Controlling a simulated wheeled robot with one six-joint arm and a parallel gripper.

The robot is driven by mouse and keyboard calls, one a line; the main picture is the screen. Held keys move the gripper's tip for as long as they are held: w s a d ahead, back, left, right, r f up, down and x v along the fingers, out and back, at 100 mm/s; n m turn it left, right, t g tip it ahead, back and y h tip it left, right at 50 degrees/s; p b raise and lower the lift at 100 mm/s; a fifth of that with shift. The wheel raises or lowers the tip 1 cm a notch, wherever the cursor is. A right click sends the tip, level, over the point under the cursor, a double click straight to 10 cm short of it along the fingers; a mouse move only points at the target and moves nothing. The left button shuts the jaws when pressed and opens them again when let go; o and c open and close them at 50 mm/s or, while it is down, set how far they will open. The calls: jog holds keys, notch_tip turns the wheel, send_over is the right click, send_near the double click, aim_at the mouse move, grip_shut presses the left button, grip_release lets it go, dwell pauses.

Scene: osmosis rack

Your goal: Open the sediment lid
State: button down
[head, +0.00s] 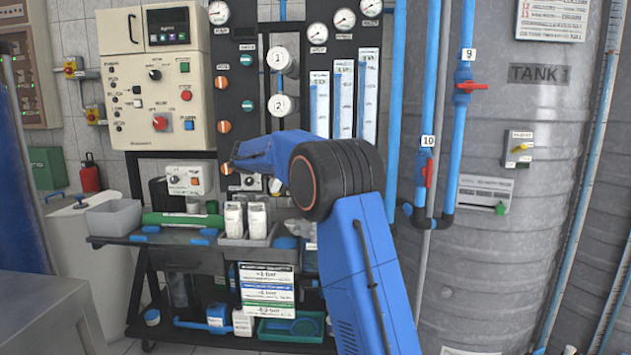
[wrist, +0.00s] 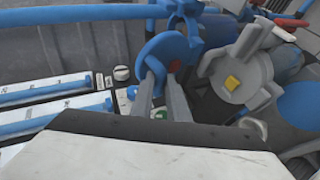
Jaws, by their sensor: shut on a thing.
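In the wrist view, my gripper (wrist: 163,92) reaches forward with its two grey fingers close together on a round blue part (wrist: 163,50). This part looks like the sediment lid, but no label on it can be read. The fingers cover its lower middle, so the exact grip is partly hidden. In the head view, my blue arm reaches to the rack, and its end covers the place where the fingers are; the lid cannot be made out there.
Blue-striped gauges (wrist: 50,118) lie to the left. The head view shows a control box (head: 155,75), white numbered caps (head: 280,60), a grey bin (head: 113,217) and a large tank (head: 520,150).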

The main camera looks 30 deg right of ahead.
jog(key=shift+w+a+f, duration=0.1)
jog(key=shift+a+f, duration=0.1)
jog(key=shift+f, duration=0.65)
jog(key=shift+a+f, duration=0.15)
jog(key=c, duration=2)
grip_release()
jog(key=shift+w, duration=0.1)
jog(key=shift+o, duration=1.3)
jog(key=shift+w+a+f, duration=0.1)
jog(key=shift+r, duration=0.2)
jog(key=shift+r, duration=0.1)
jog(key=v, duration=1.7)
